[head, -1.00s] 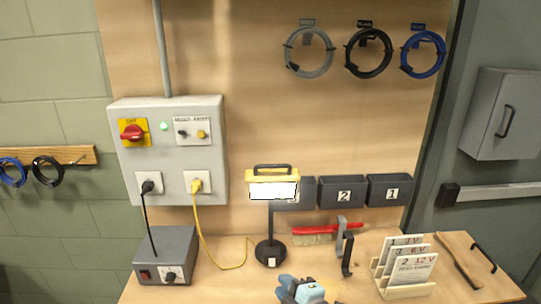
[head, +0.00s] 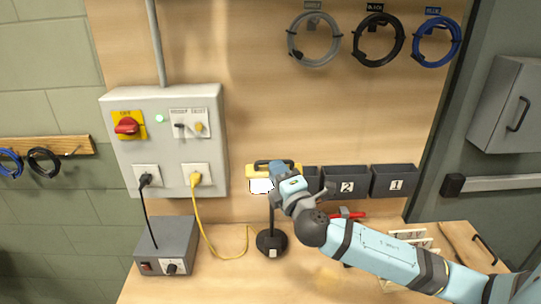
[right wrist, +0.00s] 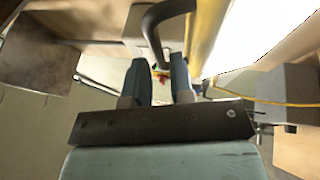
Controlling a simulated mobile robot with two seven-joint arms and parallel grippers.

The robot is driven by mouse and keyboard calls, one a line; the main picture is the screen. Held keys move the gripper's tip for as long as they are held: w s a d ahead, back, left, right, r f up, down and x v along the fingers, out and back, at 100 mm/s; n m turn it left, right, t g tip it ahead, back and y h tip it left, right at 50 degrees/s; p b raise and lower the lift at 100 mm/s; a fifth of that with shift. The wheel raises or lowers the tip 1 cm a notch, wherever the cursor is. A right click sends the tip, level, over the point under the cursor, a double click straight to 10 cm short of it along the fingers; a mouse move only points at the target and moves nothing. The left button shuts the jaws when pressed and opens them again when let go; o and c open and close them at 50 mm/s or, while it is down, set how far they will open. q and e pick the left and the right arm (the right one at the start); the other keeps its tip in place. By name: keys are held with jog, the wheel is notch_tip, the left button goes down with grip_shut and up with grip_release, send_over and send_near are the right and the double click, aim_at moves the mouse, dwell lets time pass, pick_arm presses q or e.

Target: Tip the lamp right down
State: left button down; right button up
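The lamp has a yellow head (head: 254,172) with a black handle on top and a bright white face, on a thin black stand with a round base (head: 271,242). It stands upright on the bench, its face partly hidden by my right gripper (head: 278,168). In the right wrist view, the two fingers of my right gripper (right wrist: 158,64) are apart. The dark curved handle (right wrist: 154,24) reaches toward the gap between them; whether it touches a finger cannot be told. The bright lamp face (right wrist: 255,35) is right beside the fingers. My left gripper is not in view.
A grey panel box (head: 211,104) and a small power box (head: 168,243) are at left, with a yellow cable (head: 205,232) close to the lamp base. Grey bins (head: 346,181) hang at right. My right arm hides part of the brush and card rack (head: 425,242).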

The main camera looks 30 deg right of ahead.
jog(key=x, duration=0.3)
jog(key=shift+w+r+p, duration=0.15)
jog(key=shift+r+p, duration=0.05)
jog(key=shift+p, duration=0.2)
jog(key=shift+w, duration=0.25)
jog(key=shift+d+f, duration=0.1)
grip_shut()
